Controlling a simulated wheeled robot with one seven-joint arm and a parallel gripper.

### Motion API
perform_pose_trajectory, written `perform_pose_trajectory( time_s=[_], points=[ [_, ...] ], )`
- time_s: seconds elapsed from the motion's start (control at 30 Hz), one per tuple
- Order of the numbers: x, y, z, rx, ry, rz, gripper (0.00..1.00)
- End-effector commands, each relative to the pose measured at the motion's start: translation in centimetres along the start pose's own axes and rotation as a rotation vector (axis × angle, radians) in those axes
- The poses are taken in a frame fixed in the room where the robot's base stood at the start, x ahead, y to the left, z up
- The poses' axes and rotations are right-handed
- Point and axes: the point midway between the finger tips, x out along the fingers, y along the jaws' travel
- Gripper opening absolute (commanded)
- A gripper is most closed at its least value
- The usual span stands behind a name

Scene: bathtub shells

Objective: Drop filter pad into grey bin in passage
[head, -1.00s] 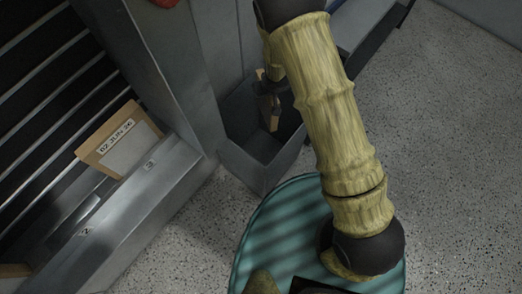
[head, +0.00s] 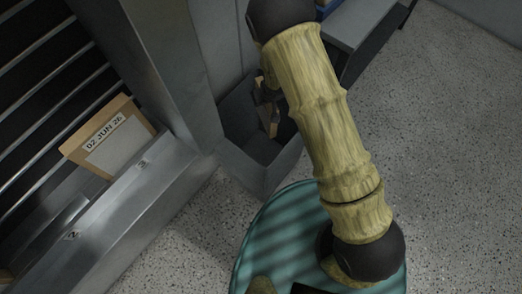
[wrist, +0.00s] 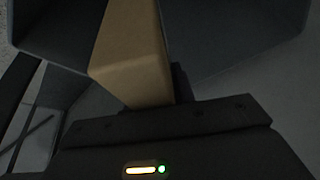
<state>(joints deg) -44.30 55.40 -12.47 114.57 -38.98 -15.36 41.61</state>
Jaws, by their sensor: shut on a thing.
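My gripper (head: 267,94) is shut on a tan, cardboard-edged filter pad (head: 272,122), seen nearly edge-on. It points down at the mouth of the grey bin (head: 257,172). In the wrist view the pad (wrist: 135,55) reaches away from the jaws, with grey bin walls (wrist: 235,35) on either side. The head view does not show clearly how deep the pad is within the bin. My arm hides part of the bin's right side.
Another tan-framed pad (head: 108,140), labelled "02 JUN 26", stands in a numbered metal rack (head: 150,185) at left. A grey post (head: 150,75) rises between rack and bin. A grey bench (head: 362,35) is behind. Speckled floor (head: 450,150) is clear at right.

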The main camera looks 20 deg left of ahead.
Motion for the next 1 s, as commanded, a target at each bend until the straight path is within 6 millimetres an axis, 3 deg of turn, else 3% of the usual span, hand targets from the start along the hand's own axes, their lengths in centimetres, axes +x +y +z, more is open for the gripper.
perform_pose_trajectory(
  time_s=[0.37,0.4,0.53,0.83,1.0],
  points=[
    [0.6,0.0,0.2,-0.001,0.001,0.0,0.0],
    [0.6,0.0,0.2,-0.001,0.001,0.0,0.27],
    [0.6,0.0,0.2,-0.001,0.001,0.0,0.51],
    [0.5,0.0,0.2,0.0,0.001,0.0,0.51],
    [-0.7,0.0,0.1,0.001,0.003,0.0,0.51]
  ],
)
